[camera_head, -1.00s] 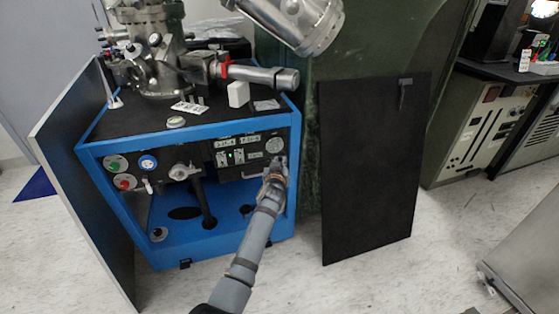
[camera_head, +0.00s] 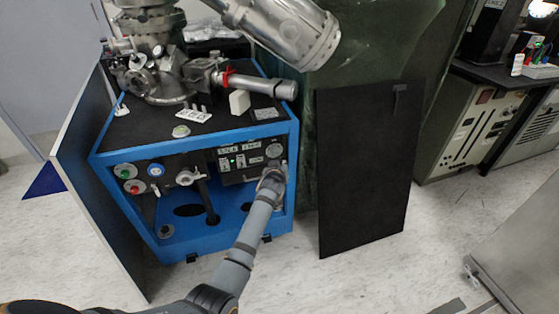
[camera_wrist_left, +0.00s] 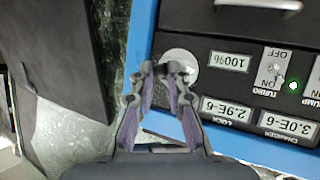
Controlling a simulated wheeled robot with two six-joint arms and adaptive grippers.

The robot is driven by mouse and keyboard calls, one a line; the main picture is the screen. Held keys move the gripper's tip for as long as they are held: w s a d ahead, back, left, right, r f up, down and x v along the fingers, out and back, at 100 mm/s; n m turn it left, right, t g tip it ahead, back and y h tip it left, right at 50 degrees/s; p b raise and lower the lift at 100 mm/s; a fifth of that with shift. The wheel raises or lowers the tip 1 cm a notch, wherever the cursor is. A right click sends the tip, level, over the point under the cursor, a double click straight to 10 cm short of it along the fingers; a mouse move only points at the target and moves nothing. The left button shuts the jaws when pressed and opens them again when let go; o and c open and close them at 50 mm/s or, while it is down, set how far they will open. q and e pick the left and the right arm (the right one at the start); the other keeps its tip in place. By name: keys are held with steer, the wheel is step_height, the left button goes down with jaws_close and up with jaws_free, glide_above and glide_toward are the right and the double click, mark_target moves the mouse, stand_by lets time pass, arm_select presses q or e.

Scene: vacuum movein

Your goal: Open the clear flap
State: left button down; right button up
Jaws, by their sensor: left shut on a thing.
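My left gripper (camera_head: 272,174) is at the right end of the dark control panel (camera_head: 237,175) in the blue-framed cabinet. In the left wrist view the two fingertips (camera_wrist_left: 170,70) are close together in front of a pale round disc (camera_wrist_left: 181,62). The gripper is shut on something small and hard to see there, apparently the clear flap. The flap's outline does not show clearly, and the fingers hide part of the disc. My right gripper is not in view.
Labelled readouts (camera_wrist_left: 229,61) and a switch (camera_wrist_left: 275,70) lie beside the disc. Metal vacuum parts (camera_head: 155,50) stand on the cabinet top. A grey side panel (camera_head: 95,190) leans at the left, and a black panel (camera_head: 365,170) stands at the right. Pale floor is free in front.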

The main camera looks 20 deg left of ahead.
mark_target(279, 143)
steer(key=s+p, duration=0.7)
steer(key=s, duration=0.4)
arm_select(q)
steer(key=shift+w+a+r+n+g+h+p, duration=0.15)
steer(key=shift+r+n+g+h+p, duration=0.25)
steer(key=shift+r+g+h+p, duration=0.85)
steer(key=shift+w+a+r+n+g+h+p, duration=0.15)
steer(key=shift+r+n+g+h+p, duration=0.25)
steer(key=shift+r+g+p, duration=0.95)
steer(key=shift+w+r+n+g+h+p, duration=0.15)
steer(key=shift+r+n+g+h+p, duration=0.4)
steer(key=shift+r+g, duration=1.4)
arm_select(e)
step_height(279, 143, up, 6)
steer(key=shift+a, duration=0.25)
arm_select(q)
steer(key=shift+r, duration=0.15)
steer(key=c, duration=1.6)
jaws_free()
steer(key=shift+w, duration=0.1)
steer(key=shift+a, duration=0.1)
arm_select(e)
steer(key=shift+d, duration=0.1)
arm_select(q)
steer(key=v, duration=1.2)
steer(key=shift+a, duration=0.15)
